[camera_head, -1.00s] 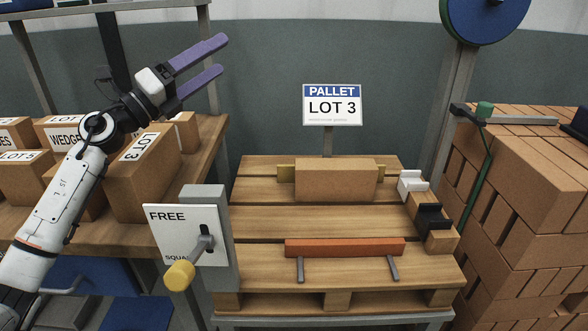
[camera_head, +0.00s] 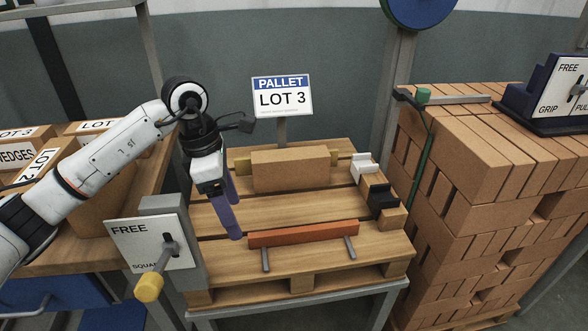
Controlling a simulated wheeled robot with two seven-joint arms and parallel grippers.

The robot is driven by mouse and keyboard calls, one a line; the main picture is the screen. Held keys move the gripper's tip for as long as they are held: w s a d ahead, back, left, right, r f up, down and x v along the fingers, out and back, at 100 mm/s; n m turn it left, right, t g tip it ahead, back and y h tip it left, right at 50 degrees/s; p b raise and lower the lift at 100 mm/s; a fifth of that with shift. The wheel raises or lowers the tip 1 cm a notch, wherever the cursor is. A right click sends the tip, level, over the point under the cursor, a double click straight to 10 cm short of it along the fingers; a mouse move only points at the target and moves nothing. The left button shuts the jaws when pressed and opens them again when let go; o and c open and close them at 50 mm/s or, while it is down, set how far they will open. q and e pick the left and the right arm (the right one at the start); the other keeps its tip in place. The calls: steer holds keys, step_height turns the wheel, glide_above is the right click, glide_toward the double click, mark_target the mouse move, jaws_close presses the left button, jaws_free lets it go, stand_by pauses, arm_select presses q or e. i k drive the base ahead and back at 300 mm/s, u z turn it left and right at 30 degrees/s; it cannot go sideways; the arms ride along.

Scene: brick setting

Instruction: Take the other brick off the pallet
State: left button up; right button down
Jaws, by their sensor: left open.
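A tan brick (camera_head: 290,170) stands on the wooden pallet (camera_head: 290,208) towards its back, in front of a yellowish bar whose ends show at both sides. A long reddish bar (camera_head: 304,234) lies near the pallet's front edge, with two grey metal prongs below it. My left gripper (camera_head: 233,217) hangs over the pallet's left side with its purple fingers pointing down. It is open and empty, left of the tan brick and apart from it. My right gripper is not in view.
A lever box marked FREE (camera_head: 150,240) with a yellow knob stands at the pallet's front left. A sign reading PALLET LOT 3 (camera_head: 282,98) rises behind. White and black clips (camera_head: 380,196) sit at the right edge. A brick stack (camera_head: 480,180) fills the right.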

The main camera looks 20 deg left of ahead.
mark_target(303, 167)
steer(key=i, duration=1)
